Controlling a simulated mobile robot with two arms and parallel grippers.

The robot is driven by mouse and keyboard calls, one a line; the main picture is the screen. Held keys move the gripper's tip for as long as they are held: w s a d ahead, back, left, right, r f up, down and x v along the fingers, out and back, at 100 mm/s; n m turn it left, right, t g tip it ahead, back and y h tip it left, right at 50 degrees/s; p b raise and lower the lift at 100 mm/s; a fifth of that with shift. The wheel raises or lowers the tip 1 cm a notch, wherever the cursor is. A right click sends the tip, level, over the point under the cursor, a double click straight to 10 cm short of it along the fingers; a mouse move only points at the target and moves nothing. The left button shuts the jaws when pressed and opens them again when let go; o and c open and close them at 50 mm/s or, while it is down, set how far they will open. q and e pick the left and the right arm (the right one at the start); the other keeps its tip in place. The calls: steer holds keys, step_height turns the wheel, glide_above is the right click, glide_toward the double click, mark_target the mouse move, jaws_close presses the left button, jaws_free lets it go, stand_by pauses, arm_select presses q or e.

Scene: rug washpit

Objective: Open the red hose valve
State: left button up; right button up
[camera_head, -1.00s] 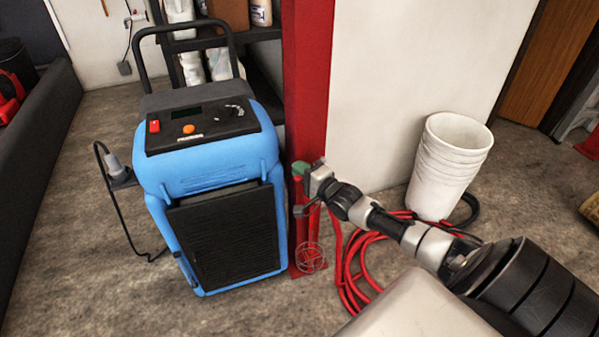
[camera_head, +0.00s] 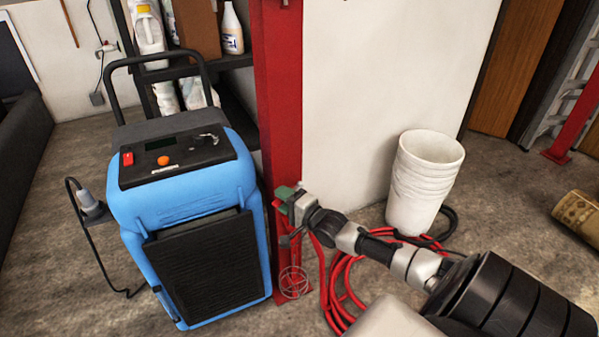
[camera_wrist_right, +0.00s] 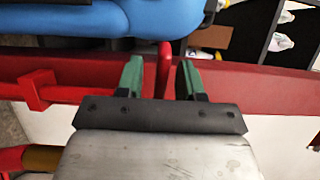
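The red valve's lever (camera_wrist_right: 165,56) shows in the wrist view as a narrow upright red piece in front of the red post. A red pipe (camera_wrist_right: 50,92) with a square block runs along the post at left. My right gripper (camera_wrist_right: 160,80) has green fingertips, one on each side of the lever, with gaps showing, so it is open around it. In the head view my right gripper (camera_head: 284,196) is at the red post (camera_head: 278,110) and hides most of the valve. My left gripper is not in view.
A blue machine (camera_head: 190,190) stands close left of the post. Red hose (camera_head: 340,285) lies coiled on the floor below my right arm. White stacked buckets (camera_head: 424,180) stand by the wall. A thin wheel shape (camera_head: 293,282) is at the post's foot.

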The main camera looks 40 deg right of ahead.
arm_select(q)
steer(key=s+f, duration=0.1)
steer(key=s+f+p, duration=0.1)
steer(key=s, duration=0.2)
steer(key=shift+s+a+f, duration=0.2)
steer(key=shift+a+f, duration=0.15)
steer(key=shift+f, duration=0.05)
arm_select(e)
steer(key=s, duration=0.8)
steer(key=shift+s+d, duration=0.4)
steer(key=shift+d, duration=0.05)
steer(key=shift+r, duration=0.1)
